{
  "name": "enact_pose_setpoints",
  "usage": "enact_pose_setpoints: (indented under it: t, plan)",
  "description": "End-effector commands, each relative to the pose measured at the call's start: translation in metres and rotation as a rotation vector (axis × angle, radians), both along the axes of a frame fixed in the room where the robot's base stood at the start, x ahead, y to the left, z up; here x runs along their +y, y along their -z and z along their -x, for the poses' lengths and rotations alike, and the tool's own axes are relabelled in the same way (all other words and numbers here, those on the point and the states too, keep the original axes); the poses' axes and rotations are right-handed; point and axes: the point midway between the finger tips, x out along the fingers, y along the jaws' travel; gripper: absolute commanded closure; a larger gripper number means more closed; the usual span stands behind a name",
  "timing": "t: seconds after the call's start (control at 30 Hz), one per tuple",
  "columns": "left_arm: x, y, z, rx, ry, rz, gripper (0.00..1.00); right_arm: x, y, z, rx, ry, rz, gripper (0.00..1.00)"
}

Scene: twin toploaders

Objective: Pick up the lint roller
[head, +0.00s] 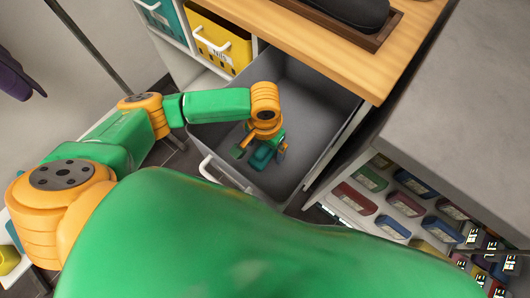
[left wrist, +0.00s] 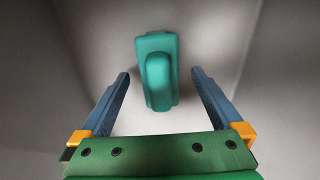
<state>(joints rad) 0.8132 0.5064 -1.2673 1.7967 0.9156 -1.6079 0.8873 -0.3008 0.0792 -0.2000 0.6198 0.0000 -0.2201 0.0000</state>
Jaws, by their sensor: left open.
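The teal lint roller (left wrist: 157,75) lies on the floor of the open grey drawer (head: 312,100). It also shows in the head view as a small teal shape (head: 262,158), partly covered by my gripper. My left gripper (head: 262,149) reaches down into the drawer over it. In the left wrist view the two blue fingers (left wrist: 161,74) are apart, one on each side of the roller, with gaps on both sides. I cannot tell the height left above it. My right gripper is not in view.
The drawer walls surround my gripper, with a white handle (head: 221,173) at the front. A wooden counter (head: 340,52) with a dark tray lies above. A yellow bin (head: 217,38) sits in the shelf to the left. Coloured boxes (head: 408,203) fill a rack at right.

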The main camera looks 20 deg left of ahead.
Motion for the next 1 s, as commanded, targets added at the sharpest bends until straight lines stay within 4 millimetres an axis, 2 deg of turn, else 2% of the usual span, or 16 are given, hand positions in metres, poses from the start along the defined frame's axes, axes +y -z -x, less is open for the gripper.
enact_pose_setpoints:
  t: [0.03,0.23,0.27,0.6,0.83,1.0]
  plan:
    - [0.000,0.005,0.000,0.001,0.001,-0.001,0.00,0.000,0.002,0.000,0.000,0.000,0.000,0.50]
    - [0.000,0.005,0.000,-0.001,0.002,0.000,0.00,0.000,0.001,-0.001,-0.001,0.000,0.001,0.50]
    - [0.000,0.005,0.000,-0.001,0.002,0.000,0.05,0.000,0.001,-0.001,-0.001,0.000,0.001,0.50]
    - [0.000,0.005,0.000,-0.001,0.001,0.000,0.97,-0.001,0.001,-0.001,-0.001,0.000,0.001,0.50]
    - [0.000,0.000,0.000,-0.001,0.001,0.000,0.97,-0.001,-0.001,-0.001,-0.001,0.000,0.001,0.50]
    - [-0.001,-0.043,-0.001,-0.004,0.003,0.004,0.97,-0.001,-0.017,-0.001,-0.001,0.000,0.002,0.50]
